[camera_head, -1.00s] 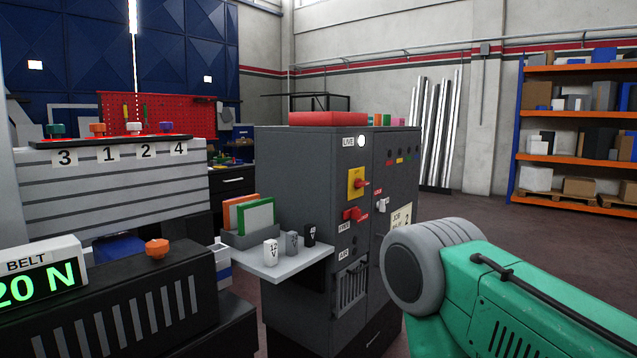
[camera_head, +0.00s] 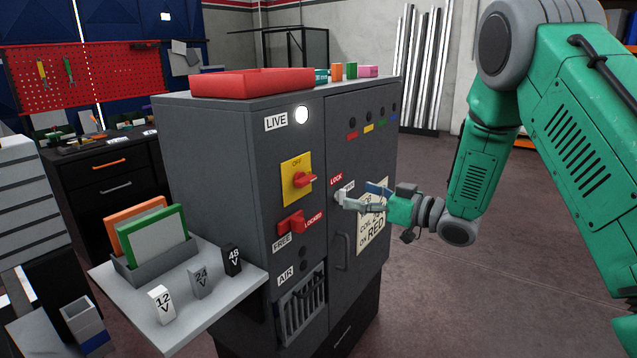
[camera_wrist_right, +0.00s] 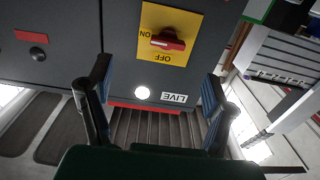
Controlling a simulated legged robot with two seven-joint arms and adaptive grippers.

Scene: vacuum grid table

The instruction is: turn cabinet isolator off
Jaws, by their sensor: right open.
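The cabinet isolator (camera_head: 303,180) is a red rotary handle on a yellow plate on the grey cabinet's front. OFF is printed at the plate's top in the head view. In the right wrist view, which is upside down, the isolator (camera_wrist_right: 167,41) lies crosswise with ON beside one end. The LIVE lamp (camera_head: 301,115) glows white above it. My right gripper (camera_head: 350,197) is open and empty, in front of the cabinet, right of the isolator in the head view. In the wrist view its fingers (camera_wrist_right: 157,78) are spread, with the isolator beyond them and apart from them. My left gripper is out of view.
A red FREE/LOCKED lever (camera_head: 292,222) sits below the isolator. A cabinet door handle (camera_head: 342,252) is near my right gripper. A shelf (camera_head: 215,300) with 12 V, 24 V and 48 V blocks juts out left. A red tray (camera_head: 250,82) tops the cabinet. Floor at right is clear.

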